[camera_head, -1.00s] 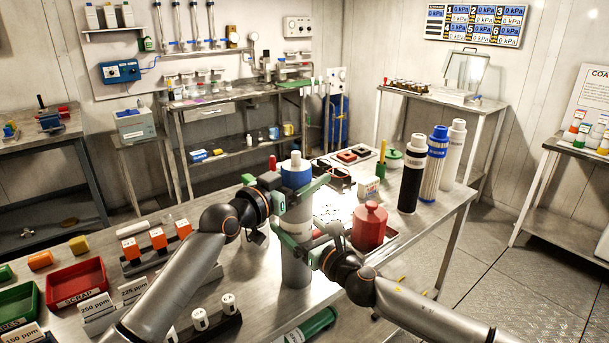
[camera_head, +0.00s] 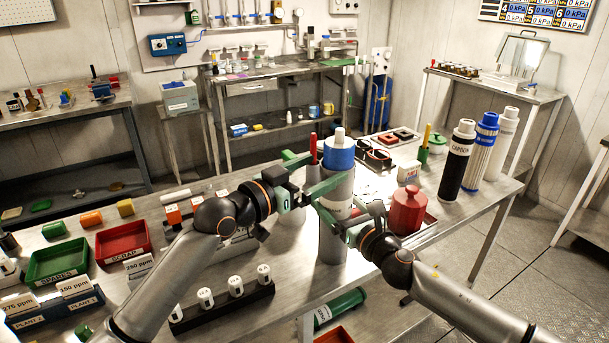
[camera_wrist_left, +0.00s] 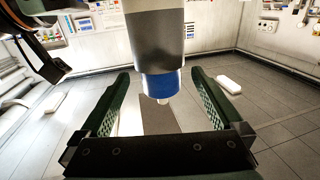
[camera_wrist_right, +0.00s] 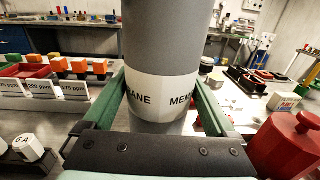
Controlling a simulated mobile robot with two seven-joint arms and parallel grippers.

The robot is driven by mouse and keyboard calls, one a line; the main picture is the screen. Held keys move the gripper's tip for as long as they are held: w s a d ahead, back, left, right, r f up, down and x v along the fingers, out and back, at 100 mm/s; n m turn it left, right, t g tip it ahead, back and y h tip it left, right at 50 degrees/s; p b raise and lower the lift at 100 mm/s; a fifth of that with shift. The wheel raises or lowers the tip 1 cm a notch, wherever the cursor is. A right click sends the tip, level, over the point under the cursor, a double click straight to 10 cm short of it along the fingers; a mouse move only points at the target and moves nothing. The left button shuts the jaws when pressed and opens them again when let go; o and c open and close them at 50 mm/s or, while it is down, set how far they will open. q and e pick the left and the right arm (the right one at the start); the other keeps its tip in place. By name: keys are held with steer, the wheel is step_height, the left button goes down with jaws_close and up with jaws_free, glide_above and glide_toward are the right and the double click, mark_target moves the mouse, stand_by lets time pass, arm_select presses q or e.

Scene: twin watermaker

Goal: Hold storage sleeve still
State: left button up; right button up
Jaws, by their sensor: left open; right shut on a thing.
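The storage sleeve (camera_head: 335,238) is a tall grey cylinder standing upright at the bench, with a blue-capped part (camera_head: 338,152) and pale nub on top. My right gripper (camera_head: 342,212) is shut on its side, at the white band lettered "MEMBRANE" (camera_wrist_right: 160,97) in the right wrist view. My left gripper (camera_head: 318,172) is open, just left of the sleeve's upper part and below the cap. The left wrist view shows the blue cap (camera_wrist_left: 163,84) upside down between the spread fingers, with clear gaps on both sides.
A red canister (camera_head: 407,212) stands close right of my right gripper. Black, blue-white and white cartridges (camera_head: 480,155) stand farther right. A dark rack of white vials (camera_head: 222,303) and the red scrap tray (camera_head: 122,245) lie to the left.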

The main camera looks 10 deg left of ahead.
arm_select(q)
steer(key=shift+v, duration=1.9)
arm_select(e)
steer(key=shift+a, duration=0.2)
arm_select(q)
steer(key=shift+d+r, duration=0.1)
steer(key=shift+r, duration=0.1)
arm_select(e)
steer(key=shift+s, duration=0.1)
steer(key=o, duration=1.5)
